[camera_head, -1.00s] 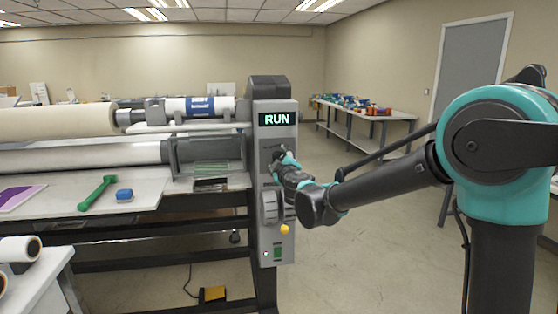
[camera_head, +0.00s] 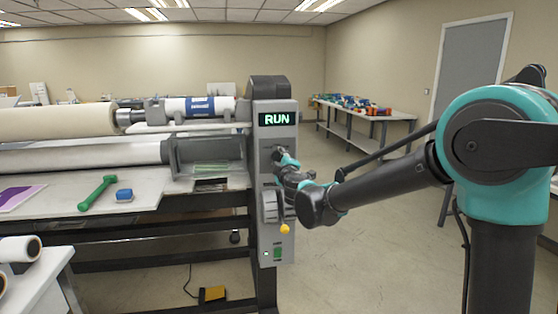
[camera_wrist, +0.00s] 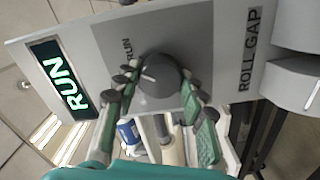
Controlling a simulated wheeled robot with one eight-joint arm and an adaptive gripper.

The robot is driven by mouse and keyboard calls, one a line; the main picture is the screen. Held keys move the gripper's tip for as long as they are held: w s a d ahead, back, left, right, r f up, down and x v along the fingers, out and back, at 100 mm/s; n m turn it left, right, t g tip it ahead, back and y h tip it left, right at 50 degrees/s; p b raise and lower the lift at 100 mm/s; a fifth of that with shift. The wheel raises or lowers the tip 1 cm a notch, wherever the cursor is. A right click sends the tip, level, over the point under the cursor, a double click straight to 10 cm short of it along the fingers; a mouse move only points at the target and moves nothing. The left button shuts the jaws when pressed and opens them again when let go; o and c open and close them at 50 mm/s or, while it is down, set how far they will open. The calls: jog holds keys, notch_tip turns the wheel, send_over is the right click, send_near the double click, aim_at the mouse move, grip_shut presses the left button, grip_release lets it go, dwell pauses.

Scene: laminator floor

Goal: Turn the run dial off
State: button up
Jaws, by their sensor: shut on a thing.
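The run dial (camera_wrist: 158,78) is a dark round knob with a white pointer line, on the grey control panel (camera_wrist: 225,40). The wrist view shows it between the two fingers of my gripper (camera_wrist: 160,88), which is shut on it. The display glows green with the word RUN, also readable in the wrist view (camera_wrist: 62,76).
Below the run dial are the large roll gap knob (camera_head: 270,206), a yellow button (camera_head: 285,229) and a green switch (camera_head: 278,253). The laminator's rollers (camera_head: 80,156) and bed, with a green-handled tool (camera_head: 98,193), lie to the left. Floor to the right is open.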

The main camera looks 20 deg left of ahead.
jog(key=n, duration=0.6)
jog(key=shift+f, duration=0.1)
jog(key=shift+n, duration=0.4)
jog(key=o, duration=1.2)
jog(key=shift+c, duration=0.2)
jog(key=shift+s, duration=0.15)
jog(key=v, duration=1.1)
jog(key=shift+s+d, duration=0.2)
jog(key=shift+s, duration=0.15)
